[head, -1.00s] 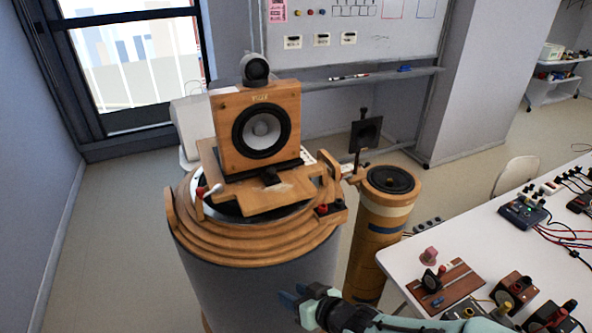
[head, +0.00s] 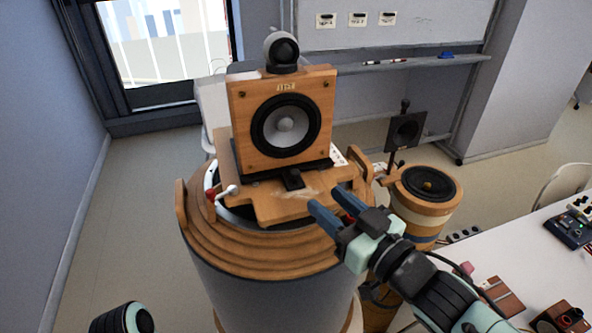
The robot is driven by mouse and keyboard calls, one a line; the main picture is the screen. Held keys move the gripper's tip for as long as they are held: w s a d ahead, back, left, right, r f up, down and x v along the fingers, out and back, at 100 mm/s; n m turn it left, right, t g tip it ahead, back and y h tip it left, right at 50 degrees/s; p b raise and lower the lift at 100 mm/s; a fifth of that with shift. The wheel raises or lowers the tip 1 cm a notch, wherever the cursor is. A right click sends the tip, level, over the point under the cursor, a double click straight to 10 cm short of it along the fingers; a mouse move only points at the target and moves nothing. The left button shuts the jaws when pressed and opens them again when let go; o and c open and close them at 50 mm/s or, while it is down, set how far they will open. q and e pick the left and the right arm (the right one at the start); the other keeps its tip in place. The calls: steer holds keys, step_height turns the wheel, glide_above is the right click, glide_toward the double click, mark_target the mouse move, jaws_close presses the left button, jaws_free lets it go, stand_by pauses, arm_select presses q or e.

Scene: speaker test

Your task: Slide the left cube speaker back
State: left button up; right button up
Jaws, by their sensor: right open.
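The cube speaker (head: 247,140) is a wooden box with a black-ringed, pale-coned driver and a small label that seems to read LEFT. It stands upright on a wooden sliding plate (head: 270,211) on top of a round, stepped wooden stand (head: 270,262). A round black pod (head: 281,50) sits on the box. My right gripper (head: 328,198) is open and empty, its blue fingers pointing at the plate's front right part, below and right of the speaker. Whether the fingers touch the plate is hard to tell. My left gripper is out of view.
A red-tipped lever (head: 211,195) and a white knob (head: 231,190) are at the plate's left. A shorter round pedestal (head: 426,197) and a dark square horn (head: 405,131) stand to the right. A white table (head: 510,250) with devices fills the lower right.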

mark_target(298, 175)
steer(key=x, duration=1)
steer(key=shift+w+a, duration=0.15)
steer(key=shift+w, duration=0.25)
jaws_close()
